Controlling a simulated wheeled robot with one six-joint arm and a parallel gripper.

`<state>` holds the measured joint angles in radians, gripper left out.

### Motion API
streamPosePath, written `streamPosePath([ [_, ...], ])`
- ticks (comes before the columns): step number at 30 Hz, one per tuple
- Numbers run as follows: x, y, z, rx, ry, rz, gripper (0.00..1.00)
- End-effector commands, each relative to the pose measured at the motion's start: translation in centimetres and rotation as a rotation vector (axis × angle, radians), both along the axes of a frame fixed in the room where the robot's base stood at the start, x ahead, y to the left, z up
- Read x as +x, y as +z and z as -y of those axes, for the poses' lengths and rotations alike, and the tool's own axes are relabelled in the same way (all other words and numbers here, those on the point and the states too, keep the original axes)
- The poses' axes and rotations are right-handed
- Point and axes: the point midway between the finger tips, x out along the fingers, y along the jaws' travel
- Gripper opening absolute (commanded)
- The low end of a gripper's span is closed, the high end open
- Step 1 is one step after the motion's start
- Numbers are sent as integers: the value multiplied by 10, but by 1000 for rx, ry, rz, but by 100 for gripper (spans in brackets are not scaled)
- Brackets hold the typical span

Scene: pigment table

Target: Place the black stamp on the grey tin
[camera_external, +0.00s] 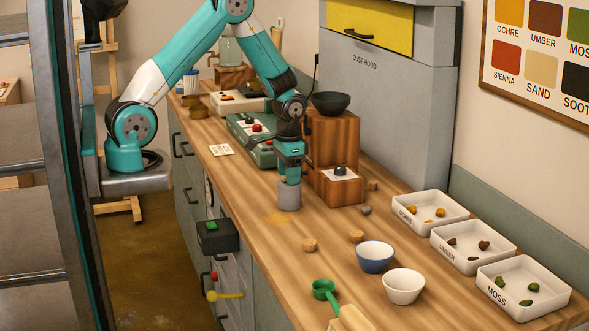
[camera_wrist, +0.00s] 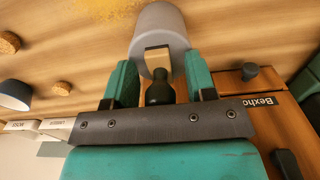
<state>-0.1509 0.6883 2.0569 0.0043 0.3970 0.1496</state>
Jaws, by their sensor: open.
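The grey tin (camera_external: 289,196) stands on the wooden table, directly below my gripper (camera_external: 289,174). In the wrist view the tin (camera_wrist: 160,28) lies just beyond my gripper (camera_wrist: 162,82). My gripper is open, with one green finger at each side of a black stamp-like piece (camera_wrist: 160,90) with a tan part. This piece overlaps the tin's near end in the wrist view and seems to be on it; the exact contact is hidden. In the external view the fingers hide the piece.
A wooden stepped block (camera_external: 340,190) with a dark knob (camera_external: 340,170) and a dark bowl (camera_external: 331,103) stands close on the right. A green device (camera_external: 250,140) is behind. Blue (camera_external: 375,257) and white (camera_external: 404,287) bowls, corks and labelled trays (camera_external: 430,213) lie nearer the front right.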

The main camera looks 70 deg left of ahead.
Motion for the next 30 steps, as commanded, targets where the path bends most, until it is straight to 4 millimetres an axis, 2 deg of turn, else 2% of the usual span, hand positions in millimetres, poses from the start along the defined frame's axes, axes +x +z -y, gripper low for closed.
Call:
streamPosePath([
  [5, 1, 19, 0, 1, 0, 6, 51],
  [15, 1, 92, 0, 1, 0, 6, 51],
  [23, -4, 124, -3, 8, 12, 4, 51],
  [26, -26, 142, -15, 47, 78, 19, 51],
  [29, -70, 165, -36, 120, 202, 42, 51],
  [30, -91, 174, -45, 153, 260, 53, 51],
])
